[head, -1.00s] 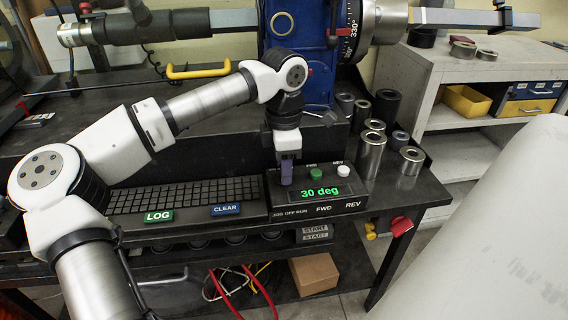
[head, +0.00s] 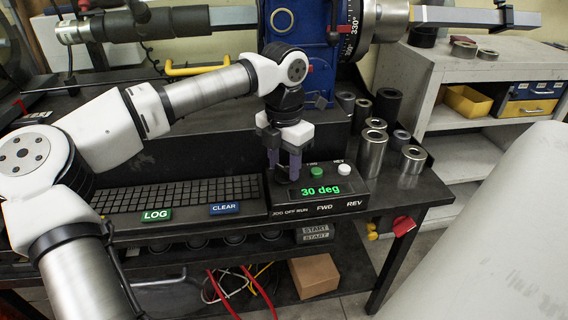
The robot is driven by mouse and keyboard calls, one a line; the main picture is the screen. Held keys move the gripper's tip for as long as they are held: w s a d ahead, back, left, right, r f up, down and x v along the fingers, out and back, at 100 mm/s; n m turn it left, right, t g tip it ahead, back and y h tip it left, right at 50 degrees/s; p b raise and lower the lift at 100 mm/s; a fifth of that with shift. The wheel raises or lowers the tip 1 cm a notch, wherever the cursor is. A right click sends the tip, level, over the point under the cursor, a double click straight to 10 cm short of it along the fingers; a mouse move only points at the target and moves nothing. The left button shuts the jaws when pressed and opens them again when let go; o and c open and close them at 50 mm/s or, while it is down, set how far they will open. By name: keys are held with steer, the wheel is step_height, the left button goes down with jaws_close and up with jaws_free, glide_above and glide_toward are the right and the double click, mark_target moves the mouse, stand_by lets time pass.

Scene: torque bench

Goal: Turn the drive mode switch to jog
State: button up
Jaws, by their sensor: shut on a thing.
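The control box (head: 352,202) has a green display reading "30 deg", a green FWD button (head: 316,171) and a white REV button (head: 343,169). The labels JOG, OFF and RUN (head: 290,211) run along its front left edge. My gripper (head: 284,178) points down over the left part of the box, above these labels. Its two purple fingers show side by side and are shut on the drive mode switch. The switch is hidden by the fingers, so I cannot tell which position it points to.
A keyboard with a green LOG key (head: 156,215) and a blue CLEAR key (head: 225,208) lies left of the box. Several metal sockets (head: 371,153) stand to the right. A blue machine (head: 297,30) rises behind. A red knob (head: 403,225) sits at the bench's right end.

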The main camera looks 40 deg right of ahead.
mark_target(284, 167)
steer(key=shift+n, duration=0.7)
steer(key=o, duration=1)
step_height(284, 167, up, 14)
steer(key=shift+f+p, duration=0.1)
steer(key=shift+p, duration=0.2)
